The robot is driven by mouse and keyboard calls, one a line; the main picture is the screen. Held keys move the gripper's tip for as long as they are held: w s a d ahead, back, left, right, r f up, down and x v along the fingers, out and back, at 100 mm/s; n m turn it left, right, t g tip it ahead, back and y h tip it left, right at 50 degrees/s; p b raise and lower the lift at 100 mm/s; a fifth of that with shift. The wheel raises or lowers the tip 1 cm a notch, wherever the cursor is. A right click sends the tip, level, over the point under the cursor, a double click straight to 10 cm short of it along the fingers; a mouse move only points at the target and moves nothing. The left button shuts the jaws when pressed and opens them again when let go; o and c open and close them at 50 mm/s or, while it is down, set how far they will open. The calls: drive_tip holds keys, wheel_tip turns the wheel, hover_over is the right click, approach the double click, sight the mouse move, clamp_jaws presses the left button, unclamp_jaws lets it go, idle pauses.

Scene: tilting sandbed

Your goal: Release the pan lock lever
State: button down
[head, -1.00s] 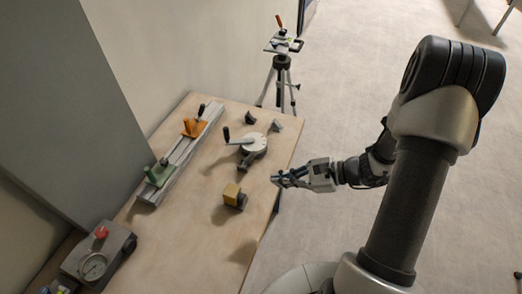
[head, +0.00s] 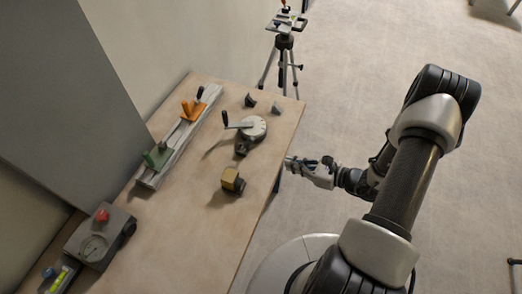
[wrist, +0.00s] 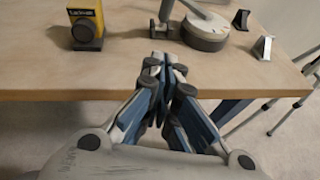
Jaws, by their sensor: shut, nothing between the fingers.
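The tripod (head: 284,42) stands on the floor beyond the far end of the bench. Its head (head: 286,22) carries a small level with green on it and is partly cut off by the top edge of the head view. Small dark knobs or levers show below the head, but I cannot tell which is the pan lock lever. In the wrist view only the tripod's legs (wrist: 290,98) show at the right. My gripper (head: 291,162) is shut and empty by the bench's right edge, apart from the tripod. Its fingertips (wrist: 166,65) meet in the wrist view.
The bench (head: 185,235) holds a crank on a round base (head: 253,128), a yellow block (head: 231,180), grey wedges (head: 250,100), a rail (head: 165,168) with green and orange clamps, and a gauge box (head: 98,238). Open floor (head: 365,85) lies right of the bench.

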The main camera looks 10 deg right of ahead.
sight(247, 144)
drive_tip(key=b+x, duration=0.2)
drive_tip(key=x, duration=0.6)
drive_tip(key=shift+w+a+f, duration=0.1)
drive_tip(key=shift+a+f, duration=0.1)
drive_tip(key=shift+a, duration=0.1)
drive_tip(key=w+a, duration=0.1)
drive_tip(key=w+a+r, duration=0.1)
drive_tip(key=shift+w+a, duration=0.1)
drive_tip(key=shift+w, duration=0.2)
drive_tip(key=shift+w+a+r+b, duration=0.25)
drive_tip(key=shift+w+a+b, duration=0.05)
drive_tip(key=shift+w+a, duration=0.1)
drive_tip(key=shift+d+r, duration=0.15)
drive_tip(key=shift+d, duration=0.05)
